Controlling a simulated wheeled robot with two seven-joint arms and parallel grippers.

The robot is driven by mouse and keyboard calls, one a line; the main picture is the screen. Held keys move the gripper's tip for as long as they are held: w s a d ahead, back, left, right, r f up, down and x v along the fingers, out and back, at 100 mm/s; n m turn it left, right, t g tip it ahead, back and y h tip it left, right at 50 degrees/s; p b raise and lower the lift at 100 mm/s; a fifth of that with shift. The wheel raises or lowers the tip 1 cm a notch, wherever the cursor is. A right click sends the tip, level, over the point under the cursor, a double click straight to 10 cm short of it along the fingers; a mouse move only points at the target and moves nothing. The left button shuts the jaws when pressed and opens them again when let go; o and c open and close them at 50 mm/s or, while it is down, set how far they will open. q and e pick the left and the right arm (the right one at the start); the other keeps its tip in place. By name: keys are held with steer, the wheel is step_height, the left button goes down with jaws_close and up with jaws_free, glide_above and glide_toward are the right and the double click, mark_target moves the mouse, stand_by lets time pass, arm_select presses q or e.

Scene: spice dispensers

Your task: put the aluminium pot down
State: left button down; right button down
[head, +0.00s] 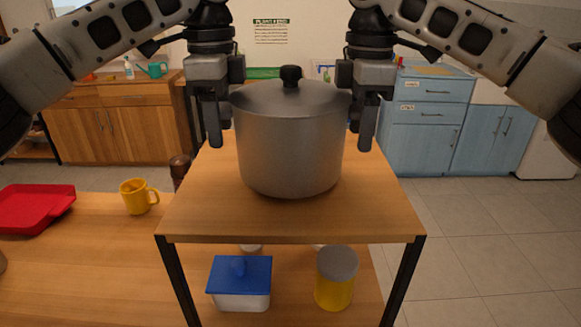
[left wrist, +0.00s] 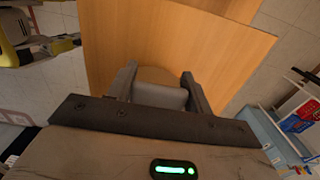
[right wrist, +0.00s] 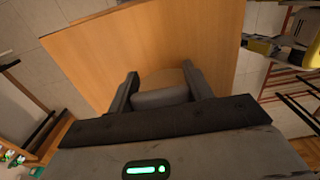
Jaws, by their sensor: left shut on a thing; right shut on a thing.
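The aluminium pot (head: 290,145) is a large grey pot with a lid and a dark knob. It is upright over the wooden top of a small stand (head: 290,225); I cannot tell whether its base touches the top or is slightly above it. My left gripper (head: 214,130) is shut at the pot's left side, and my right gripper (head: 366,130) is shut at its right side. The side handles are hidden by the grippers in the head view. In the left wrist view and right wrist view, a grey part shows between the fingers.
A yellow mug (head: 138,196) and a red tray (head: 35,208) are on the wooden table at left. A blue-lidded container (head: 240,290) and a yellow canister with a grey lid (head: 336,290) stand on the level below. The stand top in front of the pot is clear.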

arm_select(q)
steer(key=shift+f, duration=0.55)
arm_select(e)
steer(key=shift+a+f, duration=0.1)
steer(key=shift+f, duration=0.4)
arm_select(q)
steer(key=c, duration=1)
jaws_free()
steer(key=shift+f, duration=0.25)
steer(key=shift+c, duration=0.2)
arm_select(e)
steer(key=c, duration=1)
jaws_free()
steer(key=shift+f, duration=0.3)
steer(key=shift+c, duration=0.2)
arm_select(q)
steer(key=o, duration=0.4)
steer(key=shift+s+r, duration=0.1)
arm_select(e)
steer(key=o, duration=0.4)
steer(key=shift+s+r, duration=0.1)
arm_select(q)
step_height(320, 180, up, 12)
steer(key=shift+f, duration=0.1)
arm_select(e)
step_height(320, 180, up, 12)
